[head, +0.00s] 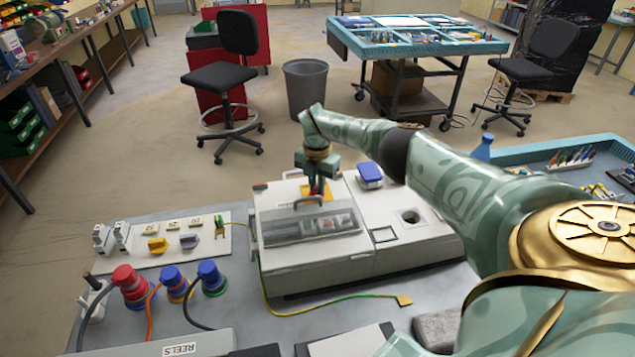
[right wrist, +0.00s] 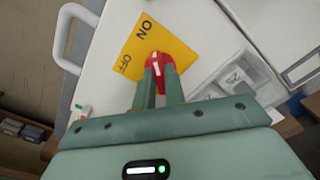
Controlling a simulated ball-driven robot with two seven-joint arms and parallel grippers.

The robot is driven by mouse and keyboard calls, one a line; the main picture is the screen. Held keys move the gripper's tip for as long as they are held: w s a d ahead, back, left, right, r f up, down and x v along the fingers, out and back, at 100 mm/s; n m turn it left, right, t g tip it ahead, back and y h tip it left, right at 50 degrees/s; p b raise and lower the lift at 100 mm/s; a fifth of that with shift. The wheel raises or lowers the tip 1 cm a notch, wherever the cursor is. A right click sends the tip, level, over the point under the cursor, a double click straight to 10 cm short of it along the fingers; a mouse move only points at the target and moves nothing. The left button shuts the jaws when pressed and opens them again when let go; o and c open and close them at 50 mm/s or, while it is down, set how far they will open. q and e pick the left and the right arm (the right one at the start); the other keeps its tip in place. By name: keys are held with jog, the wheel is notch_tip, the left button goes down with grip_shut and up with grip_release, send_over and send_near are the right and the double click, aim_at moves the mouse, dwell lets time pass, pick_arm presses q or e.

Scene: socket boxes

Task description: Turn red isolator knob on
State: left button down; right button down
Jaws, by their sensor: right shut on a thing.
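The red isolator knob (right wrist: 161,66) shows in the right wrist view on a yellow plate (right wrist: 135,48) marked ON and OFF. A white mark on the knob runs nearly upright in that picture, its upper end roughly toward the ON side. My right gripper (right wrist: 159,80) is shut on the knob, one finger on each side. In the head view my right gripper (head: 317,178) points down at the yellow plate (head: 318,193) on the white socket box (head: 277,196). The knob is mostly hidden there by the gripper. My left gripper is not in view.
A clear cover (head: 315,226) lies in front of the plate, beside a dark handle. A blue-lidded socket (head: 370,174) sits to the right. Red and blue plugs (head: 130,281) with cables stand at the left front. A green-yellow cable (head: 330,303) runs along the table front.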

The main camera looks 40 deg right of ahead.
jog(key=shift+m, duration=0.5)
jog(key=c, duration=1.5)
grip_release()
jog(key=shift+o, duration=0.2)
notch_tip(320, 180, up, 16)
jog(key=p, duration=0.4)
jog(key=shift+r, duration=0.2)
